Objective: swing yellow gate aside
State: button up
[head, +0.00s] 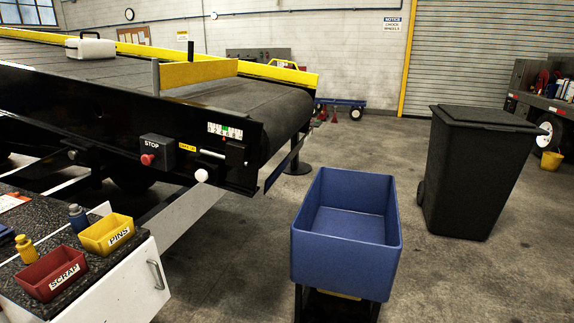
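The yellow gate (200,73) is a flat yellow board standing on edge above the conveyor belt (250,98), near the belt's lower end. Its left end is beside a short grey post (155,78) on the near side rail. Its right end reaches toward the far yellow rail, and I cannot tell whether it touches it. A short dark upright piece (190,51) shows just above the gate's top edge. A white case (90,46) with a handle lies on the belt farther up, behind the gate. My gripper is not in view.
A blue bin (346,270) stands beyond the belt's end, with a black wheeled bin (474,175) to its right. The near side has a red stop button (147,159) and a white-knobbed lever (201,175). A bench with red (50,283) and yellow trays is at lower left.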

aim_at(172, 74)
jog(key=i+j, duration=0.25)
jog(key=j, duration=0.25)
jog(key=i+j+z, duration=0.1)
jog(key=i+j, duration=0.15)
jog(key=j, duration=0.25)
jog(key=i+j+z, duration=0.1)
jog(key=i+j, duration=0.15)
jog(key=j, duration=0.3)
jog(key=i+j, duration=0.2)
jog(key=j, duration=0.35)
jog(key=i+j+z, duration=0.1)
jog(key=i+j, duration=0.15)
jog(key=j, duration=0.3)
jog(key=i+j, duration=0.2)
jog(key=j, duration=0.35)
jog(key=i+j+z, duration=0.15)
jog(key=j, duration=0.45)
jog(key=i+j, duration=0.2)
jog(key=j, duration=0.35)
